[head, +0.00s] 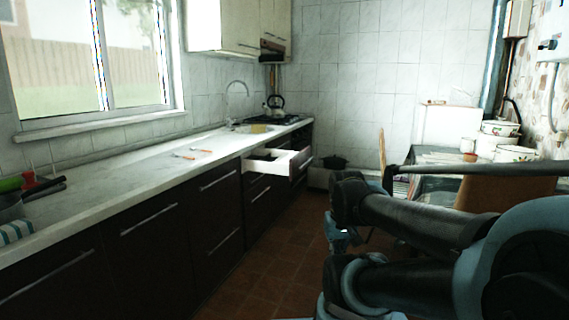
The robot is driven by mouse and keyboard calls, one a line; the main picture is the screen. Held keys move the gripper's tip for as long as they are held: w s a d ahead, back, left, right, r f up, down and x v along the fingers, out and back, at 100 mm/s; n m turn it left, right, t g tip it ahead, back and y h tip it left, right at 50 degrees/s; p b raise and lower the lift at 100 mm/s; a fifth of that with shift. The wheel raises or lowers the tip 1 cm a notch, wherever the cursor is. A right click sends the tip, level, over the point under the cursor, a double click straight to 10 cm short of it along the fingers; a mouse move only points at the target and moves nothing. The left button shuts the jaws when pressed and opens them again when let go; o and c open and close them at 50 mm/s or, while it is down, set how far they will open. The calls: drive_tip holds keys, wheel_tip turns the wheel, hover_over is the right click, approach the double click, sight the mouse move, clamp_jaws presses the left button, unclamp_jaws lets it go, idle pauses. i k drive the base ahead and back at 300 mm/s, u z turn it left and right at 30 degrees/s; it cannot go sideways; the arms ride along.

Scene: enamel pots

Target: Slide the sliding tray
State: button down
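A white-walled drawer (294,166) stands pulled out from the dark cabinets under the counter, in the middle of the head view. It is the only slid-out part I see and may be the sliding tray; I cannot tell for sure. My arm fills the lower right. What looks like my gripper (340,238) shows small and partly hidden below the arm's dark links, over the floor. It is to the right of the drawer and apart from it. Its fingers are too unclear to tell open from shut.
A table (440,157) with enamel pots (500,127) is at right. The brown tiled floor (270,262) between is clear.

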sight(284, 159)
drive_tip(key=k, duration=0.45)
drive_tip(key=z, duration=0.3)
drive_tip(key=i, duration=2.2)
drive_tip(key=u, duration=0.65)
